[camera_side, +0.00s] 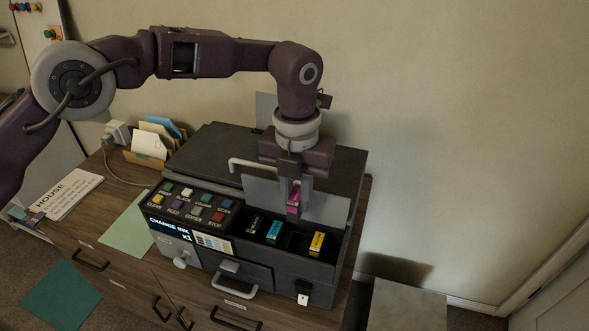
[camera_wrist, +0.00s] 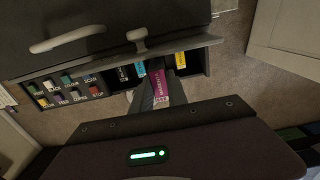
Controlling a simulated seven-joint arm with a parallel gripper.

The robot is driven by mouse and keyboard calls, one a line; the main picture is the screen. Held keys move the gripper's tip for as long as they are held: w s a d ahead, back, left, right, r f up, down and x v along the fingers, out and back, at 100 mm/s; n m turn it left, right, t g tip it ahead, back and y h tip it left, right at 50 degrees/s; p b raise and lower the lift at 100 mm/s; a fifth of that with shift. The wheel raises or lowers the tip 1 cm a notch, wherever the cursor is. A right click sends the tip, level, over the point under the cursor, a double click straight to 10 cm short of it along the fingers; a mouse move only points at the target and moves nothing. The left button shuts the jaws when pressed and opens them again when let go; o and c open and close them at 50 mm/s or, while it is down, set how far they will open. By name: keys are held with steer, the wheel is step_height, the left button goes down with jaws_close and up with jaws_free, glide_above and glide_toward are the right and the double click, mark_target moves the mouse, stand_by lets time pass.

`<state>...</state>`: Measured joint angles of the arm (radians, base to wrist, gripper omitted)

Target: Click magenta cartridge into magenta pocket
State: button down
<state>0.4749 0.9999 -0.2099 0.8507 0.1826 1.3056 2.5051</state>
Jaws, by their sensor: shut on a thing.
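The magenta cartridge (camera_side: 294,200) is held upright in my gripper (camera_side: 293,192), which is shut on it above the printer's open ink bay. In the wrist view the magenta cartridge (camera_wrist: 159,86) shows between the fingers (camera_wrist: 160,88), its label facing the camera. In the side view a dark gap, the empty pocket (camera_side: 295,240), lies between the cyan cartridge (camera_side: 273,232) and the yellow cartridge (camera_side: 317,243). The black cartridge (camera_side: 254,224) sits at the left end. The cartridge appears above the pockets; the pocket's own marking cannot be made out.
The printer (camera_side: 210,150) has a raised grey cover (camera_side: 325,205) behind the bay and a button panel (camera_side: 190,203) on the left. A screen (camera_side: 170,227) reads "CHANGE INK x1". Folders (camera_side: 155,140) stand at the back left. A green sheet (camera_side: 125,228) lies on the wooden desk.

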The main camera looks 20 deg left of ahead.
mark_target(296, 212)
steer(key=shift+f, duration=1.45)
steer(key=shift+f, duration=0.1)
steer(key=shift+f, duration=2.75)
steer(key=shift+f, duration=1.35)
steer(key=c, duration=1.2)
jaws_free()
steer(key=shift+f, duration=0.1)
steer(key=shift+c, duration=0.2)
step_height(296, 212, up, 7)
steer(key=shift+r, duration=0.15)
